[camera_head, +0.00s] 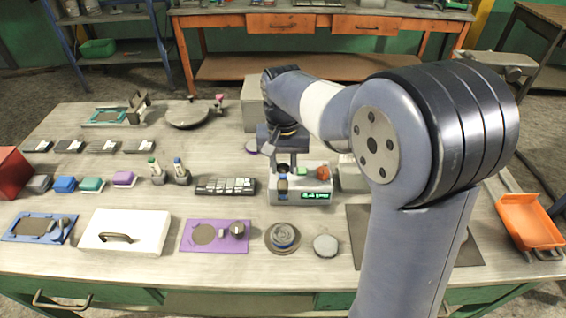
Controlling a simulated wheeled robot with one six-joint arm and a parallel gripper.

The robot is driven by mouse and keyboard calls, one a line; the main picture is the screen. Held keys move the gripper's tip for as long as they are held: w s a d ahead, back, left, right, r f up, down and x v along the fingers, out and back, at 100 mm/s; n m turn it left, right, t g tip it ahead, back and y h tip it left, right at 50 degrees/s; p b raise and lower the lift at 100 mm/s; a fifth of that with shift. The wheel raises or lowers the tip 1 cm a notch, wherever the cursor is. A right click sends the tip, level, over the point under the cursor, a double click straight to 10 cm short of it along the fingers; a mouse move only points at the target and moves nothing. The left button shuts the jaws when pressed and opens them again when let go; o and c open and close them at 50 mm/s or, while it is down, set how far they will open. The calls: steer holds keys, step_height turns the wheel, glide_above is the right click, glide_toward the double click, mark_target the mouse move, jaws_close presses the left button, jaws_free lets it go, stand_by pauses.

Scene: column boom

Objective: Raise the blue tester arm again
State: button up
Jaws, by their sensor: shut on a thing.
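My gripper (283,162) points down over a white box with a green display (316,197) near the middle of the table. It is shut on a small dark item (283,184) at the left side of the box's open top. The item is too small and too covered by the fingers to make out. I cannot clearly pick out a blue tester arm; the gripper and wrist cover part of this area. Two small dark stands are to the left, one with a green top (154,169) and one with a blue top (180,169).
A keypad (226,187) lies left of the box. A purple mat (214,244), a white lidded case (125,236) and a round stacked dish (282,238) are in front. An orange tray (530,224) is far right. My arm hides part of the right side.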

jaws_close()
steer(key=shift+r+p, duration=0.15)
steer(key=shift+p, duration=0.15)
steer(key=shift+w+p, duration=0.2)
steer(key=shift+p, duration=0.3)
steer(key=shift+w+g+p, duration=0.45)
steer(key=shift+g+p, duration=0.25)
steer(key=shift+p, duration=0.5)
steer(key=p, duration=0.1)
steer(key=w+g+p, duration=0.1)
steer(key=shift+w+f+p, duration=0.2)
steer(key=shift+f+p, duration=0.1)
steer(key=shift+p, duration=0.05)
steer(key=shift+w+f, duration=0.8)
steer(key=shift+w, duration=0.2)
